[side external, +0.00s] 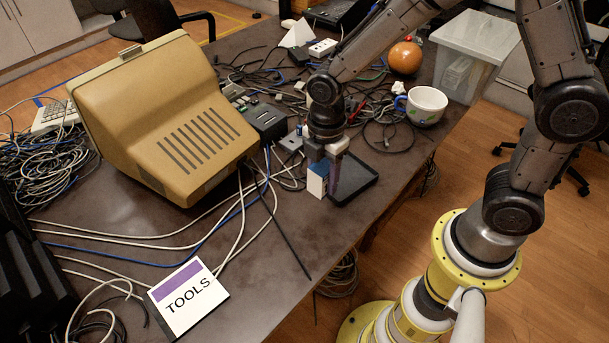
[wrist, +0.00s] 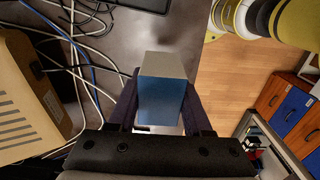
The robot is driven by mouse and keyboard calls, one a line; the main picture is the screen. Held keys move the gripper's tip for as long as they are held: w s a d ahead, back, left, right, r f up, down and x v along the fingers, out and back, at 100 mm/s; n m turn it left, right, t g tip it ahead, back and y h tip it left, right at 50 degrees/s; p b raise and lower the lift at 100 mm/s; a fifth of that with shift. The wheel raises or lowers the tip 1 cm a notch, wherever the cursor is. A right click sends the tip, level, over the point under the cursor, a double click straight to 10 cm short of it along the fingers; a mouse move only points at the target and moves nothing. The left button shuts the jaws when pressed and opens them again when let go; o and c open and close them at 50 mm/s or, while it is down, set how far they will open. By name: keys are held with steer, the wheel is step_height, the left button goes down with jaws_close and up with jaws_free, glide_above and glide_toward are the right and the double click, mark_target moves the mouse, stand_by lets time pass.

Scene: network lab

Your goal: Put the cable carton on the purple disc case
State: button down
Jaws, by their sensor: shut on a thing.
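The cable carton (side external: 316,183) is a small blue and white box, upright between the fingers of my gripper (side external: 326,177). In the wrist view the carton (wrist: 162,90) shows a grey top and a blue side, with a dark finger on each side of it. My gripper is shut on it. It is at the left edge of a black tray; whether its bottom touches anything is hard to tell. The purple disc case (side external: 187,300), white with a purple band and the word TOOLS, lies flat at the table's front, apart from my gripper, with nothing on it.
The black tray (side external: 362,182) lies near the table's right edge. A beige computer monitor (side external: 170,120) stands left of my gripper. Loose cables (side external: 130,238) cross the table between monitor and case. A mug (side external: 427,106) and an orange ball (side external: 405,58) are farther back.

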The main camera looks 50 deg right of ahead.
steer(key=shift+s+d+r, duration=0.15)
steer(key=shift+s+r, duration=0.05)
steer(key=shift+s, duration=0.3)
steer(key=shift+s+m, duration=0.1)
steer(key=shift+m, duration=0.2)
steer(key=w+a+r+m, duration=0.1)
steer(key=w+a, duration=0.1)
steer(key=a, duration=0.6)
steer(key=w+a+r, duration=0.2)
steer(key=a, duration=0.7)
steer(key=n, duration=0.2)
glide_above(185, 296)
step_height(185, 296, down, 12)
steer(key=shift+r, duration=0.2)
steer(key=shift+f, duration=1.5)
steer(key=shift+f, duration=0.15)
